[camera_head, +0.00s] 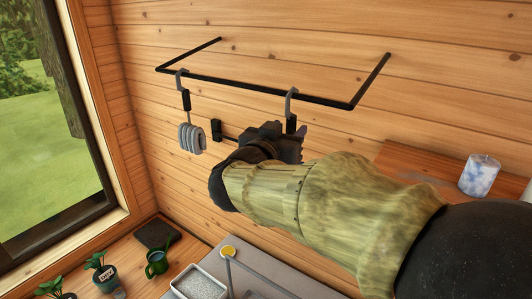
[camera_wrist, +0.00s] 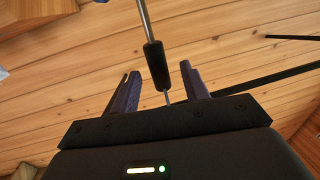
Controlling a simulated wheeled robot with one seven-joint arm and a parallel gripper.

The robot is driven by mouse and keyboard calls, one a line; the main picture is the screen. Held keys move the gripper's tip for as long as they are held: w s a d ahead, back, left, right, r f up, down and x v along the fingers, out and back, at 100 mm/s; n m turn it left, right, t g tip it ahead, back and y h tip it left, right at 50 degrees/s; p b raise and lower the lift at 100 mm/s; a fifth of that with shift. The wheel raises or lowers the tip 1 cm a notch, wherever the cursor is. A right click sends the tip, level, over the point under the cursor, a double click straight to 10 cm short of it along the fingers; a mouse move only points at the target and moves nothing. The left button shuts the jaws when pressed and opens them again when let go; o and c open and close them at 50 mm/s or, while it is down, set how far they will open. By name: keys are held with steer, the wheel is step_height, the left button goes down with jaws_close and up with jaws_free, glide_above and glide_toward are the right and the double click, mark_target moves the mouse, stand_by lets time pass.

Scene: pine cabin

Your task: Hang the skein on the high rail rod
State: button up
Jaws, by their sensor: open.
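The high rail rod (camera_head: 255,87) is a black bar held out from the plank wall by two side arms. A grey skein (camera_head: 191,138) hangs at its left from a grey hook with a black grip (camera_head: 186,100). A second grey hook (camera_head: 289,100) with a black grip (camera_head: 291,124) hangs over the rod near its right end; what hangs below it is hidden by my gripper (camera_head: 286,137). In the wrist view my gripper (camera_wrist: 159,88) is open, its fingers on either side of the lower end of a black grip (camera_wrist: 156,65), with gaps showing.
A black wall bracket (camera_head: 216,129) sits behind, below the rod. A marbled candle (camera_head: 480,175) stands on a wooden shelf at right. A window (camera_head: 45,130) is at left.

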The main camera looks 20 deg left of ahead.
steer(key=s+a+b, duration=0.2)
steer(key=s+b, duration=0.4)
steer(key=s, duration=1)
steer(key=shift+a+b, duration=0.35)
steer(key=shift+a, duration=0.05)
